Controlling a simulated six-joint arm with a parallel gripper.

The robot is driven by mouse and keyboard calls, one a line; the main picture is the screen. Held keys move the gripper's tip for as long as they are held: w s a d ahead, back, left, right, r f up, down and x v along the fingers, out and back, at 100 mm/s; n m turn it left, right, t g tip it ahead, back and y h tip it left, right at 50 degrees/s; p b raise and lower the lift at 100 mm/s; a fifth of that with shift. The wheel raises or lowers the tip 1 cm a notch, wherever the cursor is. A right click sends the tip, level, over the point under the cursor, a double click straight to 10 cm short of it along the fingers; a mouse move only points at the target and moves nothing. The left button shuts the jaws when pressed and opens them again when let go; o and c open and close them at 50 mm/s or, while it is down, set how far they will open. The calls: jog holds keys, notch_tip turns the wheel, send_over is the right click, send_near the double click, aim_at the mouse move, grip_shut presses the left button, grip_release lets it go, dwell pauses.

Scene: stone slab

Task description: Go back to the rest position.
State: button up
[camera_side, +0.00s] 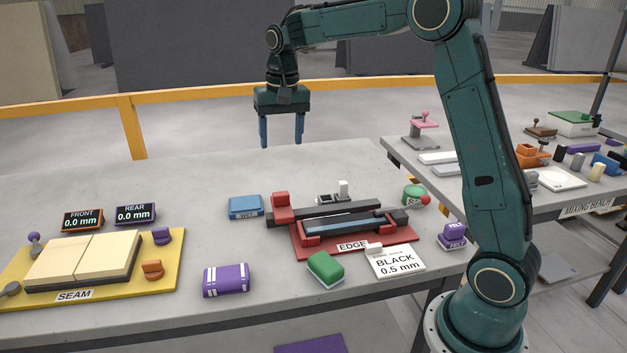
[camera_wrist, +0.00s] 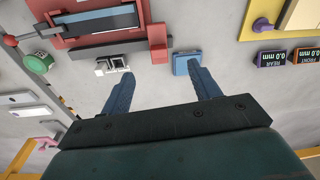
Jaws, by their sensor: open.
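My gripper (camera_side: 282,143) hangs from my teal arm above the back part of the stone slab (camera_side: 190,180). Its two blue fingers point down, apart and empty. In the wrist view my gripper (camera_wrist: 162,85) also shows spread fingers with nothing between them. Below and in front are a blue block (camera_side: 246,207), seen in the wrist view (camera_wrist: 186,63) by one fingertip, and a small white-and-grey piece (camera_wrist: 112,65) by the other. In both cases I cannot judge the height gap from the wrist view alone; the side view shows the fingers well above the slab.
The yellow SEAM board (camera_side: 160,268) and purple block (camera_side: 226,280) are left. A mixing bench (camera_side: 450,183) is right. A yellow rail (camera_side: 60,109) runs behind.

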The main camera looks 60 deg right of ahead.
jog(key=s+a+r+n+t, duration=0.1)
jog(key=s+a+r+n, duration=0.2)
jog(key=s, duration=0.5)
jog(key=s+a+r+n+t, duration=0.1)
jog(key=s+a+r, duration=0.25)
jog(key=s, duration=0.45)
jog(key=s+a+f+n+t, duration=0.1)
jog(key=s+a+f, duration=0.1)
jog(key=s, duration=0.5)
jog(key=s+a+f+n+t, duration=0.1)
jog(key=s+a+f+n, duration=0.1)
jog(key=s, duration=0.4)
jog(key=shift+s+f+n+t, duration=0.3)
jog(key=shift+s+f, duration=0.1)
jog(key=shift+f, duration=0.35)
